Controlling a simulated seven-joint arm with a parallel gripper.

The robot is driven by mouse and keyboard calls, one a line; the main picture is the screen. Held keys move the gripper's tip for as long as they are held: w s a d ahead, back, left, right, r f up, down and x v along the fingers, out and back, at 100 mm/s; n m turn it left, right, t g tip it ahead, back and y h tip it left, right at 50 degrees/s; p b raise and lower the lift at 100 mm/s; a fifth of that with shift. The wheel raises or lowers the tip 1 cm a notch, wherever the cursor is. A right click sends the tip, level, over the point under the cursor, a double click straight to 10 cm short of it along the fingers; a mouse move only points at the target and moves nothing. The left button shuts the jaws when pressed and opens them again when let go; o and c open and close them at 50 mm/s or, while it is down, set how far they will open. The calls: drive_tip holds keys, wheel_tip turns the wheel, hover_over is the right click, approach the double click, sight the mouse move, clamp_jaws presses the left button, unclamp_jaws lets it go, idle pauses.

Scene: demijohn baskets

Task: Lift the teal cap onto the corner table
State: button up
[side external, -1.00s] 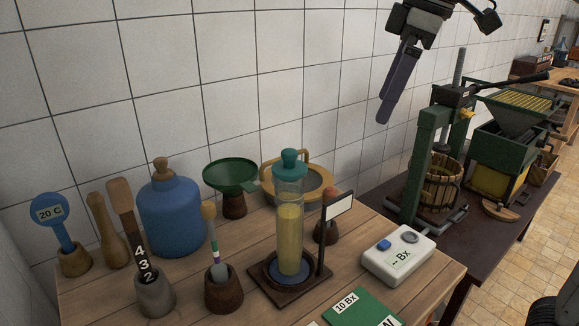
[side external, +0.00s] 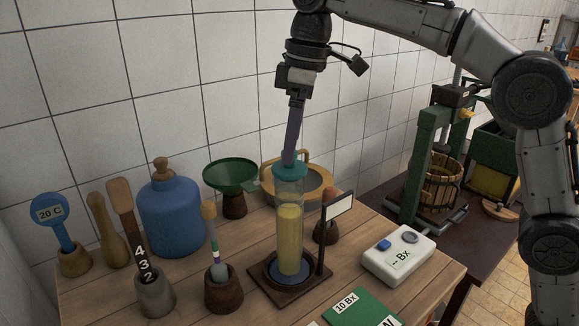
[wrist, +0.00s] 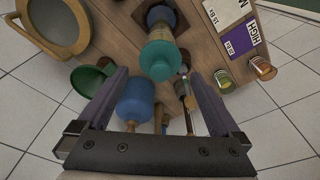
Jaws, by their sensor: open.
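The teal cap (side external: 292,172) sits on top of a clear cylinder of yellow liquid (side external: 290,235). The cap also shows in the wrist view (wrist: 160,62), between and just beyond my fingertips. My gripper (side external: 289,160) points down from above, its purple fingers open. In the side view, a fingertip overlaps the cap's knob and hides it, so contact cannot be told. In the wrist view, my gripper (wrist: 158,73) has its fingers wide apart, with nothing held. Which surface is the corner table cannot be told.
The cylinder stands on a dark base on the wooden table (side external: 110,295). Nearby are a blue demijohn (side external: 172,215), a green funnel (side external: 230,174), a wooden-rimmed round item (side external: 312,183), a small sign (side external: 340,206) and a white meter (side external: 397,255). A green press (side external: 425,175) stands right.

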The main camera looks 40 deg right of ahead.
drive_tip(key=f, duration=0.4)
drive_tip(key=shift+w+a+f, duration=0.1)
drive_tip(key=shift+w+a, duration=0.1)
drive_tip(key=c, duration=1.2)
drive_tip(key=shift+o, duration=0.2)
drive_tip(key=shift+r, duration=0.2)
